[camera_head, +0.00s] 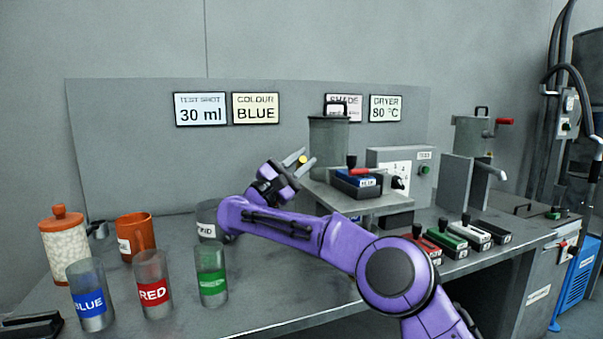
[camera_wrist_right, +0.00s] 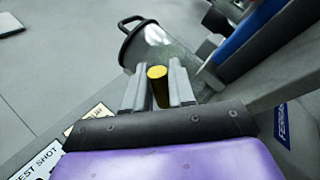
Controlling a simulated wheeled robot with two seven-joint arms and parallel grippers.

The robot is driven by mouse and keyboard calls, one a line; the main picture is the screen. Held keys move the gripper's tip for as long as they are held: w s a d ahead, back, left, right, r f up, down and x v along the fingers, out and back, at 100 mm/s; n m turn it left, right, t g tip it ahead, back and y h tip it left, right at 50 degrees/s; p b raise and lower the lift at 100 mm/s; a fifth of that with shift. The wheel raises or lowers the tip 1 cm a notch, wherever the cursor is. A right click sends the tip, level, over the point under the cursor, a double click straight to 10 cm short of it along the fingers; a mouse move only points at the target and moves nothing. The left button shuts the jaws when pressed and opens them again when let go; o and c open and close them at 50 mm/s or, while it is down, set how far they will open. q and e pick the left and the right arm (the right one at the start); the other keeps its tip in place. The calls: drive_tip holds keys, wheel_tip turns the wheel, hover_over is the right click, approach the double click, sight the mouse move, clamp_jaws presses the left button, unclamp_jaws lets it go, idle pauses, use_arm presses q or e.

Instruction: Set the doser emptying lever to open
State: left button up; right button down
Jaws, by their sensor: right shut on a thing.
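The doser (camera_head: 328,145) is a grey cylinder with a black lid handle, above a shelf at the back of the bench. A yellow-ended lever (camera_head: 303,159) shows at its left side. My right gripper (camera_head: 301,161) is beside the doser with its jaws shut on this lever. In the right wrist view the yellow end (camera_wrist_right: 157,73) sits between the two grey fingers, with the doser (camera_wrist_right: 150,48) just behind. The rest of the lever is hidden by the fingers. My left gripper is not in view.
Labelled glasses (camera_head: 152,270), an orange mug (camera_head: 135,238) and a jar (camera_head: 64,245) stand at the left. Several coloured cartridges (camera_head: 445,240) lie at the right.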

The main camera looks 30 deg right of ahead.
drive_tip(key=shift+f, duration=0.1)
idle(0.4)
drive_tip(key=c, duration=1.1)
unclamp_jaws()
drive_tip(key=shift+w+f, duration=0.1)
drive_tip(key=shift+w, duration=0.05)
wheel_tip(320, 180, up, 4)
drive_tip(key=shift+f+g+p, duration=0.2)
drive_tip(key=shift+g+p, duration=0.1)
drive_tip(key=shift+p, duration=0.05)
drive_tip(key=s+a+r+b, duration=0.1)
drive_tip(key=s+a+r, duration=0.1)
drive_tip(key=s+r, duration=0.1)
drive_tip(key=s+a+r+b, duration=0.1)
drive_tip(key=s+a+r, duration=0.1)
drive_tip(key=s, duration=0.3)
drive_tip(key=s+a+r+b, duration=0.1)
drive_tip(key=s+a+r, duration=0.1)
drive_tip(key=s+r, duration=0.2)
drive_tip(key=shift+s+a+r+b, duration=0.2)
drive_tip(key=shift+a+b, duration=0.05)
drive_tip(key=shift+b, duration=0.05)
drive_tip(key=shift+c, duration=0.2)
